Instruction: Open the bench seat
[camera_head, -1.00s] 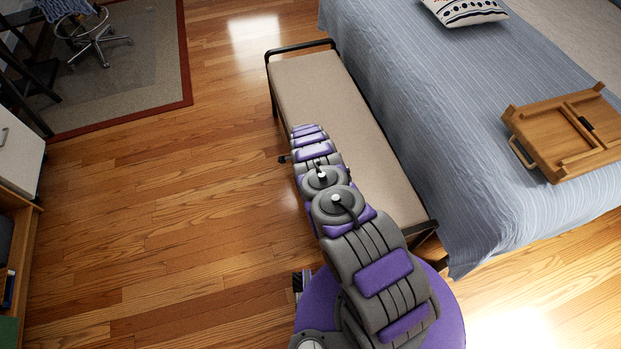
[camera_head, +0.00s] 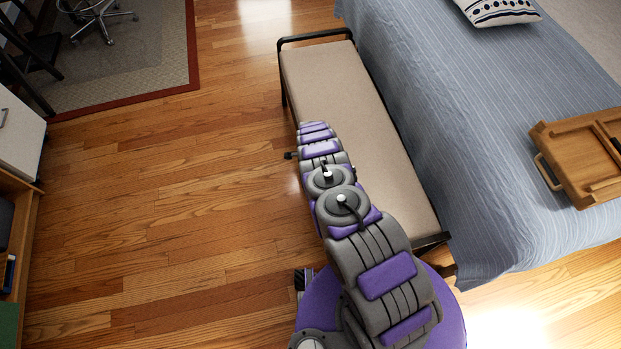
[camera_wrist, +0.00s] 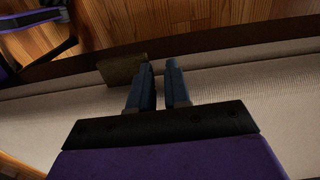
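The bench (camera_head: 330,85) has a long beige padded seat and a black metal frame. It runs along the bed's left side, and its seat looks closed. My arm reaches over its left long edge in the head view and hides part of that edge. In the wrist view, the beige seat (camera_wrist: 235,90) runs across the picture under my gripper (camera_wrist: 159,68). Its two dark fingers stand apart with a narrow empty gap. A small brownish tab (camera_wrist: 122,70) sits at the seat's edge, just left of the fingers; whether they touch it is unclear.
The bed (camera_head: 450,150) with a blue striped cover stands close on the bench's right. A wooden tray (camera_head: 585,155) and a patterned pillow (camera_head: 497,10) lie on it. Wood floor (camera_head: 180,190) is clear left of the bench. A white-fronted cabinet (camera_head: 18,130) stands at far left.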

